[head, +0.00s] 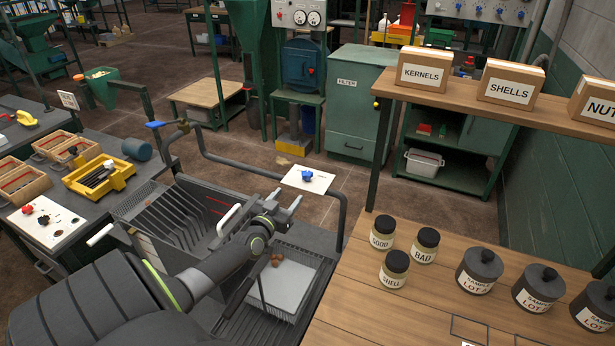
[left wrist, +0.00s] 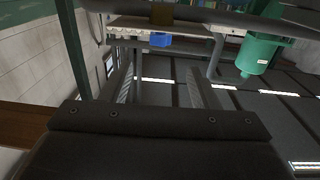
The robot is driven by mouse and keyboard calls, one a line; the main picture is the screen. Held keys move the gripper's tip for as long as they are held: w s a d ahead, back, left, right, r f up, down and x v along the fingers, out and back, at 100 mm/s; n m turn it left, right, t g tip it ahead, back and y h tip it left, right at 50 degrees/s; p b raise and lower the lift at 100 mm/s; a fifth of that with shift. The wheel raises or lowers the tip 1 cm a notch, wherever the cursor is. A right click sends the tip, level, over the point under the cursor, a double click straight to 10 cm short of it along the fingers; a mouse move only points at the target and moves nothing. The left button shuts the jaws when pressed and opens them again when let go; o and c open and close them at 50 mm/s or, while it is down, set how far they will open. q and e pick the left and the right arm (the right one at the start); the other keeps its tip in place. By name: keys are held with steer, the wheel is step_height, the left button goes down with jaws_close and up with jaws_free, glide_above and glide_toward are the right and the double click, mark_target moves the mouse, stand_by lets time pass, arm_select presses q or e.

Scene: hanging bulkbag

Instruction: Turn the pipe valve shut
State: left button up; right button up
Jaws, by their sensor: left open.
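The pipe valve has a brass body (head: 184,126) at the upper left end of a grey pipe (head: 245,168) in the head view. Its blue lever (head: 154,124) points left from the body. My left gripper (head: 287,198) is open, with nothing seen between its fingers. It is well to the right of the valve and nearer to me, above the grey sorting machine. The left wrist view shows its two fingers apart (left wrist: 160,92). A blue block-like part (left wrist: 158,40) shows beyond them; I cannot tell whether it is the lever. My right gripper is not in view.
A white plate with a blue knob (head: 307,176) sits beside the pipe, just beyond my left gripper. A slotted grey bin (head: 175,215) and white tray (head: 285,285) lie below. A wooden bench (head: 430,285) with jars is at right. A yellow tray (head: 100,178) stands at left.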

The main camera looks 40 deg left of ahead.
mark_target(304, 179)
arm_select(q)
steer(key=b+x, duration=0.1)
steer(key=x, duration=0.1)
steer(key=b+x, duration=0.1)
steer(key=x, duration=0.2)
steer(key=b+x, duration=0.1)
steer(key=x, duration=0.1)
steer(key=shift+w+f, duration=0.15)
steer(key=shift+f, duration=0.15)
steer(key=b+x, duration=0.3)
steer(key=x, duration=0.1)
steer(key=shift+w+a, duration=0.1)
steer(key=shift+w, duration=0.15)
steer(key=shift+w+a+r+b, duration=0.2)
steer(key=shift+w+r+b, duration=0.05)
steer(key=shift+w+b, duration=0.45)
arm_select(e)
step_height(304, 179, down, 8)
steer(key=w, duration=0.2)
arm_select(q)
steer(key=shift+c, duration=0.2)
steer(key=c, duration=0.9)
steer(key=shift+c, duration=0.2)
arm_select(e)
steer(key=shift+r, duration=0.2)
